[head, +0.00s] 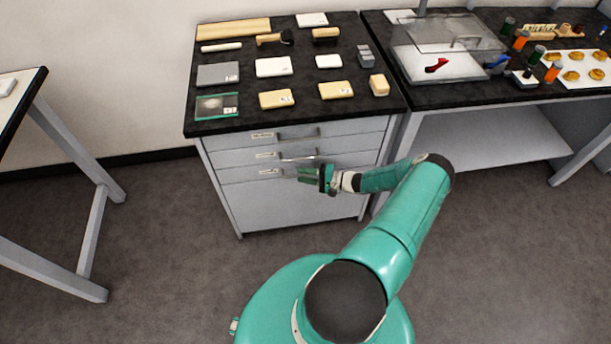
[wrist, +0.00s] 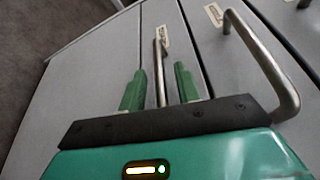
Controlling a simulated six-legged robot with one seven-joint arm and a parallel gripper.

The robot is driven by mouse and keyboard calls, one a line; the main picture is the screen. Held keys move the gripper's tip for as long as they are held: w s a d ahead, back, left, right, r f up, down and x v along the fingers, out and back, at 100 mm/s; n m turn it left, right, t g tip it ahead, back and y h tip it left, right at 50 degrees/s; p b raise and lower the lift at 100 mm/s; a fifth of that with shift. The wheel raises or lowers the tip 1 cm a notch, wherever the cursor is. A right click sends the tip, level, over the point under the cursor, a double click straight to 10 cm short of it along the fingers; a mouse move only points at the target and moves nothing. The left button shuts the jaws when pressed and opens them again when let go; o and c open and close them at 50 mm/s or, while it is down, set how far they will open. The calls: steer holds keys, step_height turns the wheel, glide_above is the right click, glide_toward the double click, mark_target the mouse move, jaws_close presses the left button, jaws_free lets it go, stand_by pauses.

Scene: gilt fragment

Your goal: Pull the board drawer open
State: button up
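A grey cabinet under the bench has a top drawer (head: 349,128), a middle drawer (head: 355,145) and a lower drawer (head: 240,172), all shut. Each has a small label too small to read, so I cannot tell which is the board drawer. My gripper (head: 308,174) is in front of the lower drawer and hides most of its handle. In the wrist view, my gripper (wrist: 159,88) is open. The lower handle (wrist: 160,65), a metal bar, stands between the two green fingers with a gap on each side. The middle drawer's handle (wrist: 262,62) shows to the right.
The black bench top (head: 230,125) above holds boxes, pads and tools. Another table (head: 30,85) stands at left. The floor (head: 165,240) before the cabinet is clear.

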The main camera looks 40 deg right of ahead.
jaws_close()
steer(key=s+a, duration=0.8)
steer(key=s, duration=0.4)
steer(key=s+a, duration=0.8)
steer(key=s, duration=0.4)
steer(key=shift+a, duration=0.1)
jaws_free()
steer(key=v, duration=1.3)
steer(key=shift+s, duration=0.35)
